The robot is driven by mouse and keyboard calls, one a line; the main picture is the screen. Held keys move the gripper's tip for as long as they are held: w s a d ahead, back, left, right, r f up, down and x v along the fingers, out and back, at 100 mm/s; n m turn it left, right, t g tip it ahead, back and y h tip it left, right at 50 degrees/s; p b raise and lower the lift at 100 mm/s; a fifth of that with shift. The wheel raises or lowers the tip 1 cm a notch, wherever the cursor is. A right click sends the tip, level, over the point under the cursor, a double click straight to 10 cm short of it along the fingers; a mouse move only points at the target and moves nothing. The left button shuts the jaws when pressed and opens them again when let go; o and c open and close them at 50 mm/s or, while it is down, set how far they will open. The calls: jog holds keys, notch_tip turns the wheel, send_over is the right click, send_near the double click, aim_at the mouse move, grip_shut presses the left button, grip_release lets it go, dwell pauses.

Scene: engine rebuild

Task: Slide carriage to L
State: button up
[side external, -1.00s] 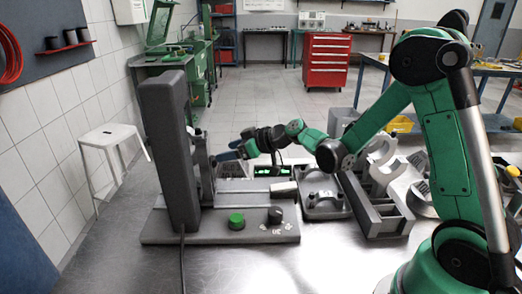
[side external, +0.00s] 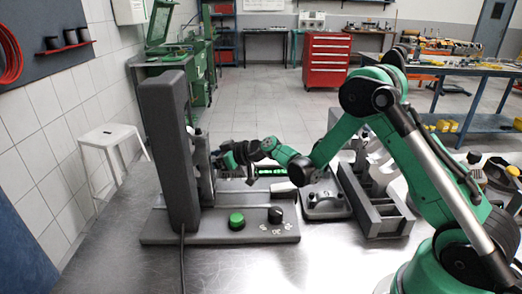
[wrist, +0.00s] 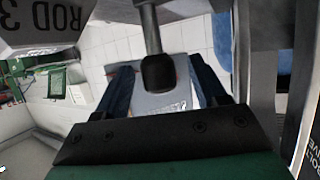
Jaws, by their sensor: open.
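A dark grey machine with a tall upright column (side external: 165,150) stands on a flat base (side external: 190,233). My gripper (side external: 218,160) is beside the column's right side, at a grey vertical part (side external: 203,165) that may be the carriage. In the wrist view, a dark handle with a rounded black knob (wrist: 158,72) reaches down from the top. My gripper's blue fingers (wrist: 160,92) are open, one on each side of the knob. I cannot tell whether they touch it. No L mark is readable.
The base carries a green button (side external: 237,221) and a black knob (side external: 275,214) with small marks. A grey fixture (side external: 325,203) and a grey divided tray (side external: 378,215) stand to the right. A panel reading "ROD 3" (wrist: 40,22) is close in the wrist view.

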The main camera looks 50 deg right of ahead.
grip_shut()
dwell(1.3)
